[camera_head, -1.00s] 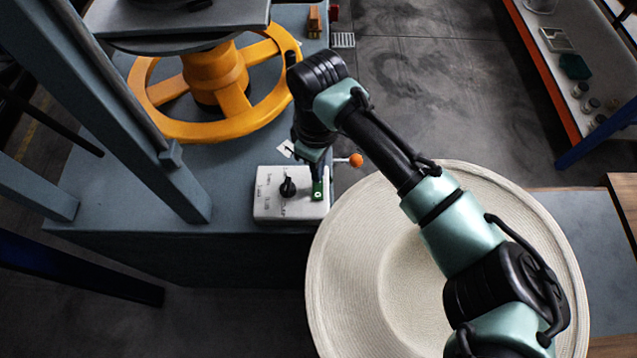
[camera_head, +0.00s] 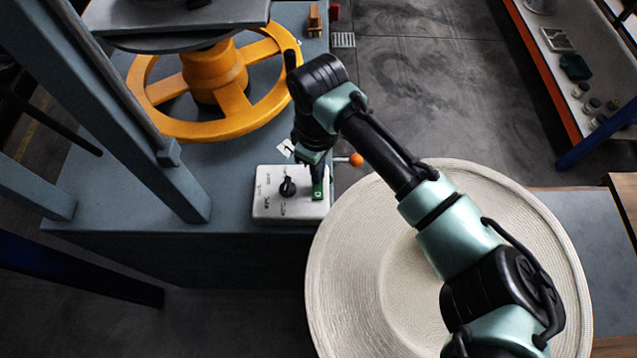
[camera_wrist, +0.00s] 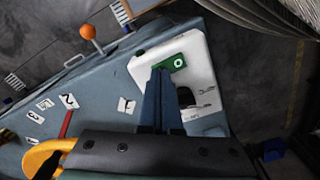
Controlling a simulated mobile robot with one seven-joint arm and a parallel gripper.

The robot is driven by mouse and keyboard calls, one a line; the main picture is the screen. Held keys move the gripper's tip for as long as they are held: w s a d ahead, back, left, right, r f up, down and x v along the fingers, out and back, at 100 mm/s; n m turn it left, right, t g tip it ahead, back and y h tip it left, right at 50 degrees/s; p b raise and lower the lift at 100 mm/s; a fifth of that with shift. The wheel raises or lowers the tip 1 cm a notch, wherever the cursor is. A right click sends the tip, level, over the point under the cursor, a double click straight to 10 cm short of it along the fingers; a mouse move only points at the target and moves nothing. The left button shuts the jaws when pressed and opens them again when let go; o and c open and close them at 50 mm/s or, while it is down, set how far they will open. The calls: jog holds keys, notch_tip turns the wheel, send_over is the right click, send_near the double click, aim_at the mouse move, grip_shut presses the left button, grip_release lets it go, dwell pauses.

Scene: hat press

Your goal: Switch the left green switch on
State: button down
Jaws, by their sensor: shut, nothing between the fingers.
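The green switch (camera_head: 318,195) sits at the right side of a white control box on the press table. In the wrist view the green switch (camera_wrist: 178,63) shows a white round mark. My gripper (camera_head: 317,172) is at the switch from above. In the wrist view my gripper's blue fingers (camera_wrist: 161,72) are shut and empty, with their tips at the edge of the switch. I cannot tell whether they touch it. The fingers hide part of the box face.
A black rotary knob (camera_head: 288,188) is left of the switch on the white box (camera_head: 265,208). An orange ball knob (camera_head: 356,159) stands just right. A yellow handwheel (camera_head: 150,115) is behind, and a large woven hat (camera_head: 345,280) lies at front right, under my arm.

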jog(key=shift+f, duration=0.45)
jog(key=shift+r, duration=0.1)
notch_tip(320, 180, up, 7)
jog(key=p, duration=0.6)
jog(key=shift+p, duration=0.3)
dwell(0.4)
